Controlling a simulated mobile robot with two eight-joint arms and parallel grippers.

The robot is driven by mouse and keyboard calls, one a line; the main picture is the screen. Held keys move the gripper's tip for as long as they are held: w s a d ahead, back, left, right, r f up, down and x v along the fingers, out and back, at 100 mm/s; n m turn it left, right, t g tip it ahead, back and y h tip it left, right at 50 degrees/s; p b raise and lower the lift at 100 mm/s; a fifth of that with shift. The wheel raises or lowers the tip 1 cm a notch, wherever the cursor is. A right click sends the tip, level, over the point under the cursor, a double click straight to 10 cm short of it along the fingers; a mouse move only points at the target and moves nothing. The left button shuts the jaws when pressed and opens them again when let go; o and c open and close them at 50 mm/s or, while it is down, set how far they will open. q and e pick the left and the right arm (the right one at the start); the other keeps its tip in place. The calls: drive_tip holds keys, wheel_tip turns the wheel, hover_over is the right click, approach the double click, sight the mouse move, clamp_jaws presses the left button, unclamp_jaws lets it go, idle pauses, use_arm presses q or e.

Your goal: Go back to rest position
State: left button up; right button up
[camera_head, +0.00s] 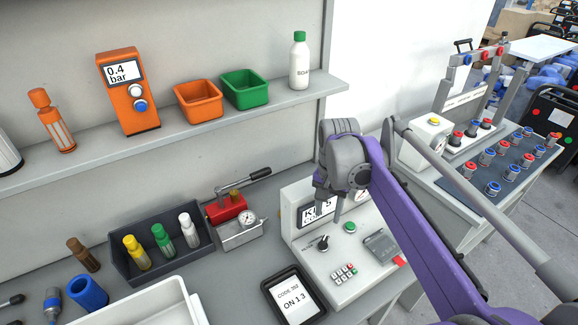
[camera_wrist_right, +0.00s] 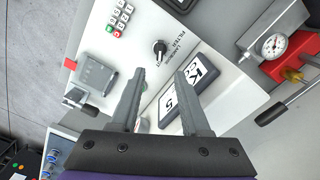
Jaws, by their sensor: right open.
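My right gripper (camera_head: 338,205) hangs over the grey-white control console (camera_head: 300,232) in the head view, with its purple arm coming in from the lower right. In the right wrist view its two fingers (camera_wrist_right: 160,95) are apart with nothing between them. Below them are the console's black knob (camera_wrist_right: 159,47) and its tilted display (camera_wrist_right: 193,90). The gripper looks clear of the panel, though the exact gap is hard to judge. My left gripper is in neither view.
A tablet (camera_head: 293,298) lies in front of the console. A red hand pump with gauge (camera_head: 236,218) and a dark tray of bottles (camera_head: 120,262) stand left. A shelf (camera_head: 220,122) with orange and green bins runs behind. A second bench (camera_head: 480,195) is at the right.

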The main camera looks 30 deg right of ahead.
drive_tip(key=shift+a, duration=0.1)
drive_tip(key=s+a+f+n+t, duration=0.1)
drive_tip(key=s+a+f+n, duration=0.2)
drive_tip(key=s+a, duration=0.1)
drive_tip(key=s+a+f+n+t, duration=0.2)
drive_tip(key=s+a+f+n, duration=0.2)
drive_tip(key=s+a, duration=0.1)
drive_tip(key=s+a+f+n+t, duration=0.2)
drive_tip(key=s+a+f+n, duration=0.1)
drive_tip(key=s+a+n, duration=0.1)
drive_tip(key=shift+s+a+f+p, duration=0.15)
drive_tip(key=shift+s+a+p, duration=0.15)
drive_tip(key=shift+s+a, duration=0.35)
drive_tip(key=shift+w, duration=0.1)
